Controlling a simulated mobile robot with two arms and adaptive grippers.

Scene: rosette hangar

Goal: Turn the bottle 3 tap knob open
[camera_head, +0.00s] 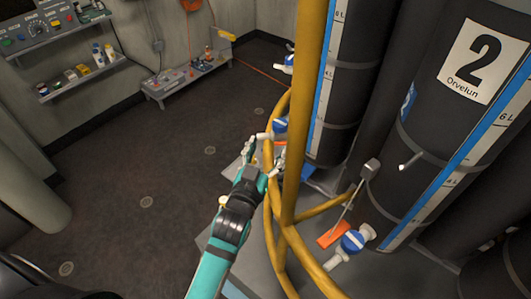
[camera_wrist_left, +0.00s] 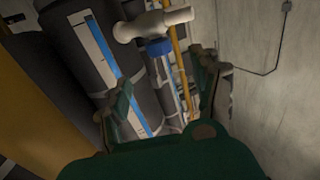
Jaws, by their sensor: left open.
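A tap with a blue knob (camera_head: 280,125) sits by the yellow rail, at the lower part of a black bottle (camera_head: 345,110) whose number does not show. My left gripper (camera_head: 266,153) is open and empty just below this knob, its fingers pointing up toward the tap. In the left wrist view, a pale tap body (camera_wrist_left: 155,23) with a blue knob (camera_wrist_left: 158,47) shows ahead, above and between the spread fingers (camera_wrist_left: 163,80). I see no contact with the knob. My right gripper is out of view.
A yellow rail (camera_head: 311,110) stands right beside my left gripper. Bottle 2 (camera_head: 430,130) is at the right, with its own blue tap knob (camera_head: 352,241) below. Another blue tap (camera_head: 288,65) is farther back. The dark floor (camera_head: 140,150) at left is clear.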

